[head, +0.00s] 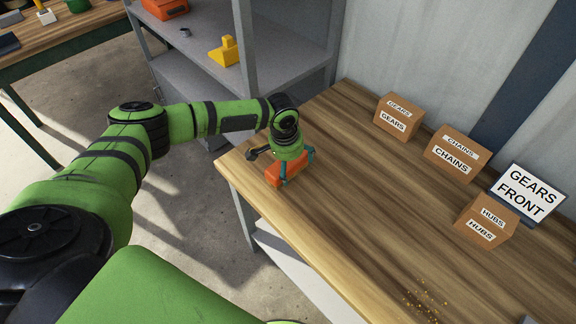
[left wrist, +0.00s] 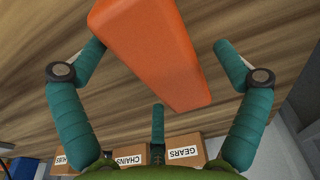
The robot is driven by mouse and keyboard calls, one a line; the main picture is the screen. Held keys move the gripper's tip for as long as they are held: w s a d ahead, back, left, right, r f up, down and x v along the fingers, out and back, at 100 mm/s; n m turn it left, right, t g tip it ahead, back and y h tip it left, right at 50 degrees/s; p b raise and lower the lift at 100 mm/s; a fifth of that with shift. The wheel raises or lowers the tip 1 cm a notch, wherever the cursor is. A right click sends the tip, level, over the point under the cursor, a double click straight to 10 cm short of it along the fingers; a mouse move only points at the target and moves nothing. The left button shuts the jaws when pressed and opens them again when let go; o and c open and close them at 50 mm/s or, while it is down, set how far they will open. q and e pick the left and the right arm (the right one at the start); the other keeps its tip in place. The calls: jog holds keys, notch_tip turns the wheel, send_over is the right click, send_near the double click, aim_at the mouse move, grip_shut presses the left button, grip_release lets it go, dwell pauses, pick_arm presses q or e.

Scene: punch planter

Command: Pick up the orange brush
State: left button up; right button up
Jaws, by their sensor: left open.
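The orange brush (head: 282,173) lies on the wooden table (head: 340,175) near its left corner, seen as an orange block. My left gripper (head: 291,168) is right over it with its teal fingers pointing down. In the left wrist view, the orange brush (left wrist: 155,50) sits between the spread fingers of the left gripper (left wrist: 158,50). I see gaps between the brush and the fingers at its sides. The gripper hides part of the brush in the head view. My right gripper is not in view.
Cardboard boxes labelled GEARS (head: 398,117), CHAINS (head: 457,153) and HUBS (head: 486,220) stand along the back of the table, beside a GEARS FRONT sign (head: 527,192). A grey shelf (head: 247,40) stands behind the table's left end. Yellow specks (head: 427,300) lie near the front; the middle is clear.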

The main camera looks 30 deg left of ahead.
pick_arm(q)
jog(key=c, duration=1.3)
jog(key=shift+r, duration=0.55)
notch_tip(320, 180, up, 3)
jog(key=shift+f+b, duration=0.1)
jog(key=shift+b, duration=0.2)
jog(key=d+r, duration=0.2)
jog(key=d, duration=0.2)
jog(key=d+r+b, duration=0.1)
jog(key=d+r, duration=0.1)
jog(key=d, duration=0.1)
jog(key=s+d+r, duration=0.1)
jog(key=d+r, duration=0.2)
jog(key=d, duration=0.1)
jog(key=shift+d+r, duration=0.1)
jog(key=shift+d, duration=0.25)
